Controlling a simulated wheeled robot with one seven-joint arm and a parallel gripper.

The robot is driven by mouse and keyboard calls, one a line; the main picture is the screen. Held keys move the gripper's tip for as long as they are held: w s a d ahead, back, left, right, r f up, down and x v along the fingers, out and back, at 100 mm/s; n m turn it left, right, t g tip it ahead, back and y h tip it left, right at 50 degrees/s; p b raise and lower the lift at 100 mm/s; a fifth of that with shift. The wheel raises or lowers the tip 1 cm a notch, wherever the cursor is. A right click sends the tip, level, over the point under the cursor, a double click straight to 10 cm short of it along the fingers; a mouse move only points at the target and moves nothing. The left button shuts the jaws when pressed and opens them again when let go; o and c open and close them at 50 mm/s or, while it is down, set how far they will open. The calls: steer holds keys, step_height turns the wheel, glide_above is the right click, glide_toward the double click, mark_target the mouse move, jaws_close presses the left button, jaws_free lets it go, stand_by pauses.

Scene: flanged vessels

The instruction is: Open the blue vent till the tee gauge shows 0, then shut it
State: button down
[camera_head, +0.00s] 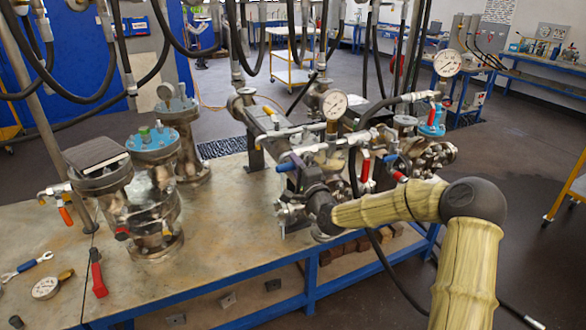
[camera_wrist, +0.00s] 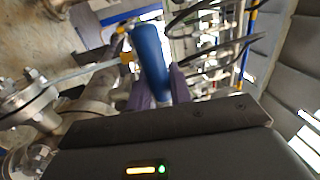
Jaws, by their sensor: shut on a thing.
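A blue lever handle (camera_head: 284,167) sticks out to the left of the pipework near the table's middle. In the wrist view the blue handle (camera_wrist: 150,55) lies between the purple fingers of my gripper (camera_wrist: 158,84), which is shut on it. In the head view my gripper (camera_head: 302,174) is partly hidden by its own wrist and the pipes. A round white dial gauge (camera_head: 334,104) stands upright just above the handle; a second gauge (camera_head: 447,63) stands farther right. Both needles are too small to read, and I cannot tell for certain which is the tee gauge.
Flanged vessels (camera_head: 160,205) stand on the left of the table (camera_head: 215,265). Red-handled valves (camera_head: 365,168) are close to the right of my gripper. Black hoses hang overhead. A loose gauge (camera_head: 46,287) and a red-handled tool (camera_head: 97,275) lie front left.

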steer(key=shift+f, duration=0.2)
steer(key=c, duration=1.3)
jaws_free()
steer(key=shift+s+r, duration=0.1)
steer(key=shift+s, duration=0.05)
steer(key=shift+r, duration=0.1)
steer(key=shift+d, duration=0.1)
steer(key=shift+s+d, duration=0.1)
steer(key=b+v, duration=0.3)
steer(key=v, duration=1.4)
